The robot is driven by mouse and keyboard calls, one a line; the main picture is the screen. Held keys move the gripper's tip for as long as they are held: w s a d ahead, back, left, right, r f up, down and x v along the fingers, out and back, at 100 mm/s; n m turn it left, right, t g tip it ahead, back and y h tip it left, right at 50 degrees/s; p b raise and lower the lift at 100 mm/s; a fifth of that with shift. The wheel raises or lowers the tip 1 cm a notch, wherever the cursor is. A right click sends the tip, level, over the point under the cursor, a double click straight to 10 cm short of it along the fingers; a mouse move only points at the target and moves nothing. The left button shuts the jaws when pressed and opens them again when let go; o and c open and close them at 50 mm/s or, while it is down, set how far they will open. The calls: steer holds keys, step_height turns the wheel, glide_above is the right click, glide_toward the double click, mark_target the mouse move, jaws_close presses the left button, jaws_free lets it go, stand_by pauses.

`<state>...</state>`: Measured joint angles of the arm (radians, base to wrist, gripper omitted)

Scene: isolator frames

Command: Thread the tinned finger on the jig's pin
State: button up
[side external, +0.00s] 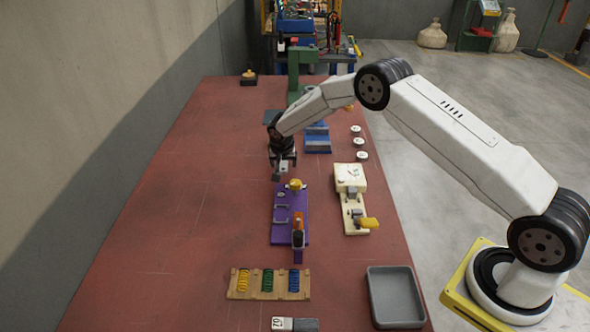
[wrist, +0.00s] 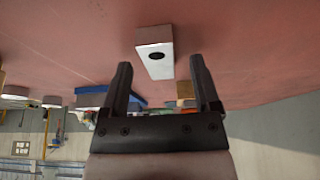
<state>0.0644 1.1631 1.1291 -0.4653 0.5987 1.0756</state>
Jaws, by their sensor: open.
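In the wrist view, a pale metal block with a dark round hole (wrist: 155,57), which looks like the tinned finger, shows between and beyond my fingertips, with a gap on each side. I cannot tell whether it rests on anything. My gripper (wrist: 162,68) is open. In the side view my gripper (side external: 281,170) hangs over the table just beyond the far end of the purple jig (side external: 281,229). The jig carries a yellow knob, grey handles and an orange-and-grey clamp. I cannot clearly make out its pin, nor separate the block from my jaws in the side view.
A wooden rack (side external: 235,283) of coloured springs lies in front of the jig. A grey tray (side external: 396,294) is at front right. A cream fixture (side external: 349,179) stands right of the jig, with white discs behind it. The red table (side external: 175,220) is clear on the left.

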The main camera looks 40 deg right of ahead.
steer(key=shift+f, duration=0.1)
stand_by(0.4)
jaws_close()
